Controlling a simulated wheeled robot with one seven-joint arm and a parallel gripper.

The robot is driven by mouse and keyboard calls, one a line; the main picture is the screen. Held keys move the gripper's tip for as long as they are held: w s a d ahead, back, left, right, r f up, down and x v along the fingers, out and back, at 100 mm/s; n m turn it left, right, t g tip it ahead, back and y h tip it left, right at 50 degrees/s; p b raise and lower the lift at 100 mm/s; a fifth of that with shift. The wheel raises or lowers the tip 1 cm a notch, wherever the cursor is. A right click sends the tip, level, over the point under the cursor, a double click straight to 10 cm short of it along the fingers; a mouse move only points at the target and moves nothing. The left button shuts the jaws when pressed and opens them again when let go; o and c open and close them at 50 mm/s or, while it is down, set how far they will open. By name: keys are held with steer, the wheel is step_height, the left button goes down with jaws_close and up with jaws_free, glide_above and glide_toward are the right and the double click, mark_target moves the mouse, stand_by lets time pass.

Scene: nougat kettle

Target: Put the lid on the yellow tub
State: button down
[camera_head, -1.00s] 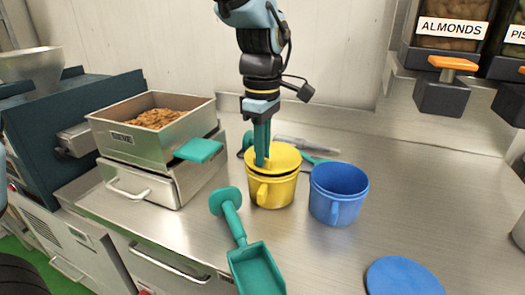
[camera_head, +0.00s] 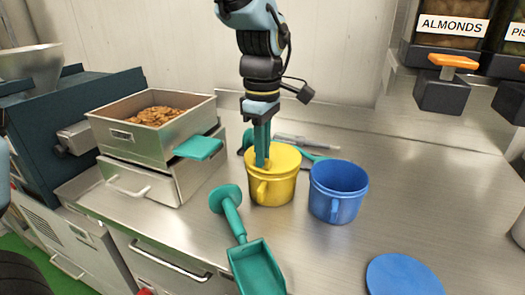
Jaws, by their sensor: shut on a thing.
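The yellow lid (camera_head: 286,157) lies level on top of the yellow tub (camera_head: 275,190), and no gap shows between them from here. The tub stands upright on the steel counter, its handle facing me. My gripper (camera_head: 263,162) points straight down from above and is shut on the lid, left of the lid's middle. The green fingers hide the part of the lid that they grip.
An open blue tub (camera_head: 337,197) stands close on the right, and a blue lid (camera_head: 402,278) lies at the front. A green scoop (camera_head: 255,268) lies in front. A steel sieve box (camera_head: 125,134) stands left. Utensils (camera_head: 318,152) lie behind.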

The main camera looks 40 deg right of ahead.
steer(key=shift+f, duration=0.1)
stand_by(0.3)
steer(key=shift+c, duration=1.7)
jaws_free()
steer(key=shift+r+p, duration=3.3)
steer(key=shift+r, duration=0.25)
